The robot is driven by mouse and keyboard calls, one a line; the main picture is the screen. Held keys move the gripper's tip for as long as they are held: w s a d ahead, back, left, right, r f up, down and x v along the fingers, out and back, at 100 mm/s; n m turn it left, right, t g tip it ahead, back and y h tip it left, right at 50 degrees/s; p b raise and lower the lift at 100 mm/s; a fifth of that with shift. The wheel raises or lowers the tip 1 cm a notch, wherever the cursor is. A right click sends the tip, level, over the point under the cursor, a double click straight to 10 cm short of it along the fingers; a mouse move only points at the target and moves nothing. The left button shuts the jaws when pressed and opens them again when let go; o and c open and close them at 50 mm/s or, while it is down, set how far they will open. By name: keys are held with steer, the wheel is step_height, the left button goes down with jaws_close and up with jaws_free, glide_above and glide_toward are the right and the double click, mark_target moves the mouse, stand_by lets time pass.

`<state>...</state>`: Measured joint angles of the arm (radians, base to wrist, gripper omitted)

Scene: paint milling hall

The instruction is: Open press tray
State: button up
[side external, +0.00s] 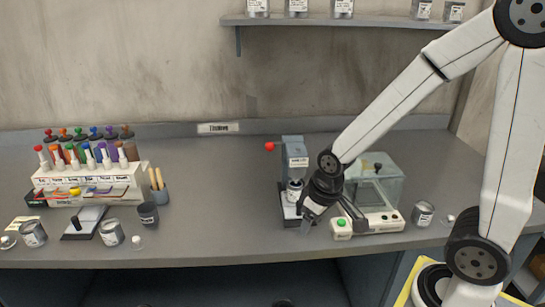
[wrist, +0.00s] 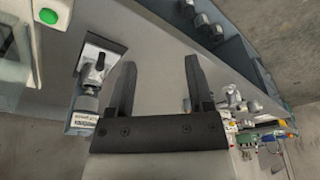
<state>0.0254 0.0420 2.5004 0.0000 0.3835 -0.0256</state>
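The press (side external: 293,160) stands on the grey bench, a grey column with a label and a lever ending in a red ball (side external: 269,146). Its low base (side external: 288,212) is partly hidden by my wrist. In the wrist view the press (wrist: 84,112) is left of my fingers, with a pale, dark-edged tray plate (wrist: 112,50) bearing a black upright handle (wrist: 96,70). I cannot tell how far the tray is pulled out. My gripper (wrist: 157,64) is open and empty, beside the tray. It also shows low in front of the press in the side view (side external: 308,222).
A clear-covered balance (side external: 373,190) with a green button stands right of the press, close to my wrist. A can (side external: 423,213) is further right. A rack of colored bottles (side external: 90,180), cans and a brush cup (side external: 160,192) are at left. Bench between is free.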

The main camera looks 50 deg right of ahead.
steer(key=w+d+g, duration=0.1)
steer(key=w+d, duration=0.6)
steer(key=w, duration=0.1)
steer(key=g, duration=0.1)
glide_above(299, 214)
steer(key=shift+w+d+f, duration=0.15)
steer(key=shift+d+f, duration=0.1)
steer(key=shift+f, duration=0.2)
steer(key=shift+w+d+f, duration=0.15)
steer(key=shift+d+f, duration=0.05)
steer(key=shift+f, duration=0.2)
steer(key=shift+f, duration=0.15)
steer(key=shift+f, duration=5.85)
jaws_close()
